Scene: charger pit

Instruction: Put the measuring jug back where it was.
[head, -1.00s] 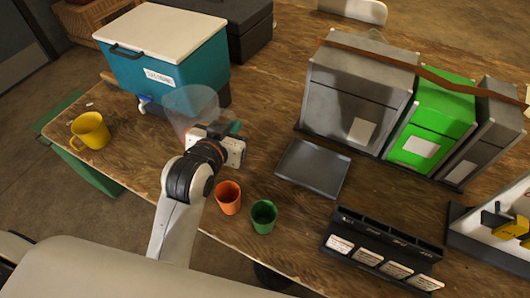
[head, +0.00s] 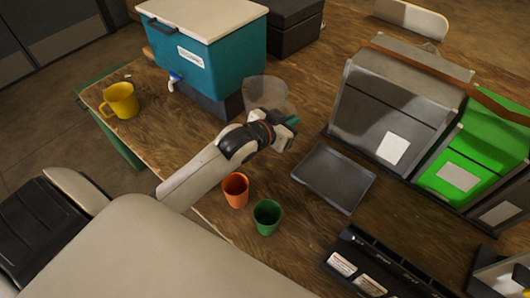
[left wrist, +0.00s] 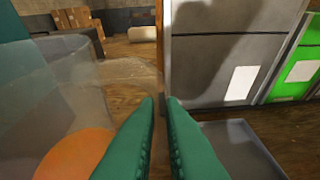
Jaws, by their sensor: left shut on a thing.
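The measuring jug (head: 265,92) is a clear, see-through vessel with a wide rim. It is in front of the right end of the teal cooler in the head view. My left gripper (head: 292,121) is at the jug's near right side, its teal fingers nearly together and shut on it. In the left wrist view the jug (left wrist: 60,100) fills the left side, next to the fingers (left wrist: 160,100). An orange patch shows in or through its wall. I cannot tell whether the jug's base touches the table. My right gripper is not in view.
The teal cooler (head: 212,60) with a tap stands behind. A yellow mug (head: 120,100) is at the left edge. Orange (head: 235,190) and green (head: 267,216) cups stand in front. A grey tray (head: 333,178) and bins (head: 390,105) are to the right. Bare wood lies between.

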